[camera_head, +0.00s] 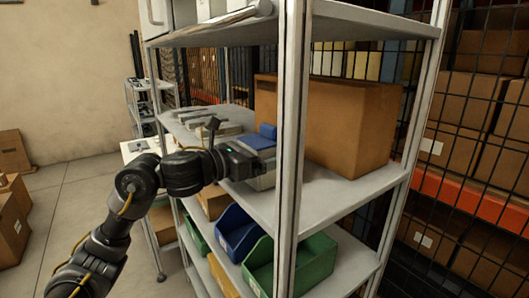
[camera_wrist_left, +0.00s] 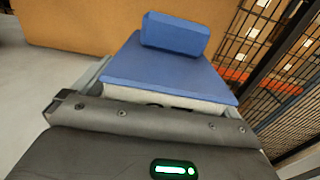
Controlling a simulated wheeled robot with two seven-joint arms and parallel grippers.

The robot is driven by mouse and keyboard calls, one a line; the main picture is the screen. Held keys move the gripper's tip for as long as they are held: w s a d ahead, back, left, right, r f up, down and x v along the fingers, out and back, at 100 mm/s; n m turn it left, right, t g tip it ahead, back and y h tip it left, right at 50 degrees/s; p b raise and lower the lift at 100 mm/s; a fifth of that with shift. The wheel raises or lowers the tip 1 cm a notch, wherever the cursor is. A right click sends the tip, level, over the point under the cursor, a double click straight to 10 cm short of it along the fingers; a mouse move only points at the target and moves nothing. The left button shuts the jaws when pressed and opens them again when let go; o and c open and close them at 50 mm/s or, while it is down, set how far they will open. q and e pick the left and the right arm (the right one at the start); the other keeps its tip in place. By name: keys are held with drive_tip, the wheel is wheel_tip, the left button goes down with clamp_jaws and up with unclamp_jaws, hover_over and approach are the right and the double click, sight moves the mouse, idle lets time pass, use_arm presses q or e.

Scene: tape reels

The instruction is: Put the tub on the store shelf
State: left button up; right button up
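The tub (camera_head: 262,180) is pale grey with a blue lid and a blue raised block on top. It is at the middle shelf (camera_head: 325,200) of the rack, partly behind the front upright. In the left wrist view the blue-lidded tub (camera_wrist_left: 165,72) fills the space straight ahead of the gripper. My left gripper (camera_head: 243,160) reaches in from the left and appears shut on the tub; its fingertips are mostly hidden. I cannot tell whether the tub's base touches the shelf. My right gripper is not in view.
A large cardboard box (camera_head: 340,120) stands on the same shelf behind and right of the tub. Flat grey items (camera_head: 205,122) lie further left. Blue (camera_head: 238,230) and green (camera_head: 305,265) bins fill the shelf below. The upright (camera_head: 291,150) stands close to the tub.

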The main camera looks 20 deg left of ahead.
use_arm(q)
drive_tip(key=shift+r, duration=0.25)
drive_tip(key=b+v, duration=0.3)
drive_tip(key=v, duration=0.9)
drive_tip(key=shift+b, duration=0.3)
drive_tip(key=shift+s+f, duration=0.1)
drive_tip(key=shift+f, duration=0.05)
